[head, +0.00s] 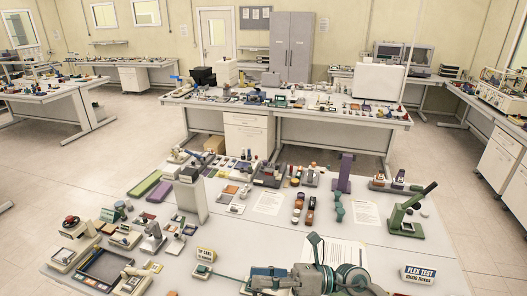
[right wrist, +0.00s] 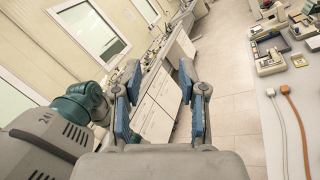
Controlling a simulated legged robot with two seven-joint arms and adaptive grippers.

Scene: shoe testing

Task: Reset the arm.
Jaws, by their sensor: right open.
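My right gripper (head: 262,281) is at the bottom of the head view, over the near edge of the table. My grey and green right arm (head: 345,277) comes in beside it from the lower right. In the right wrist view the two blue finger pads of my right gripper (right wrist: 159,78) stand wide apart with nothing between them.
Paper sheets (head: 333,254) lie close to my right arm. A second bench (head: 333,122) stands behind.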

